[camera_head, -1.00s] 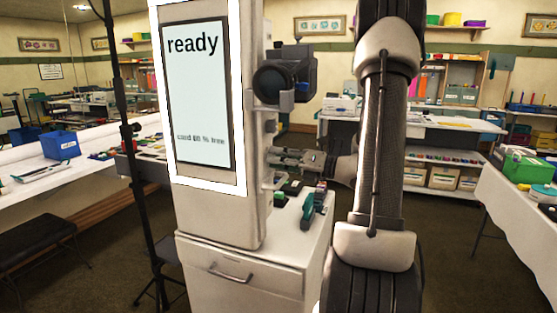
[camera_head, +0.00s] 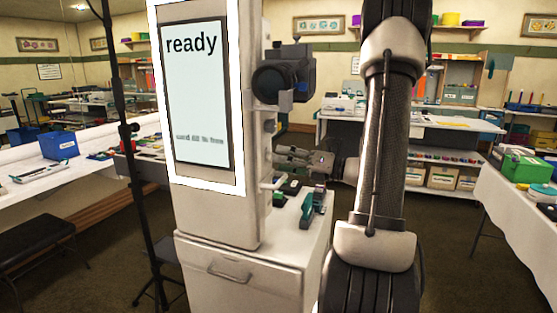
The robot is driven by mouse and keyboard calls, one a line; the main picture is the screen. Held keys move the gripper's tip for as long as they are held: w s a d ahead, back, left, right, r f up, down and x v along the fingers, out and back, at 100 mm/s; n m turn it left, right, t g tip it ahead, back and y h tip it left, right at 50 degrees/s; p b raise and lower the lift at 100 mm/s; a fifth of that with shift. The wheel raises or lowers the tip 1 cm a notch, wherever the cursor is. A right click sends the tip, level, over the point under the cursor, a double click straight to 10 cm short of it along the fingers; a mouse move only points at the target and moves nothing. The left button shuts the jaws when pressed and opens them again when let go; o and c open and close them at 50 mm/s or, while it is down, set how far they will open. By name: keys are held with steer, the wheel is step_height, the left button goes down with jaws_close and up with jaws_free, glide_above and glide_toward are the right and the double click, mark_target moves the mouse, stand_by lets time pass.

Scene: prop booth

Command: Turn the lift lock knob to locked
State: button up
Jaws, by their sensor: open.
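The white booth column (camera_head: 251,200) stands at the centre, with a lit screen (camera_head: 196,95) that reads "ready". A dark camera (camera_head: 283,75) is mounted on the column's right side. My gripper (camera_head: 282,157) is at that side, below the camera, its fingers pointing left toward the column. It is open. I cannot make out the lift lock knob; it is too small or hidden by the gripper or the column. I cannot tell whether the fingers touch anything.
A white cabinet (camera_head: 240,272) under the column has small items on top, among them a green stapler-like tool (camera_head: 306,208). A black stand pole (camera_head: 130,150) rises at the left. White-covered tables stand on both sides.

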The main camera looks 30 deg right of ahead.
steer(key=v, duration=0.9)
steer(key=shift+s, duration=0.25)
steer(key=shift+d, duration=0.15)
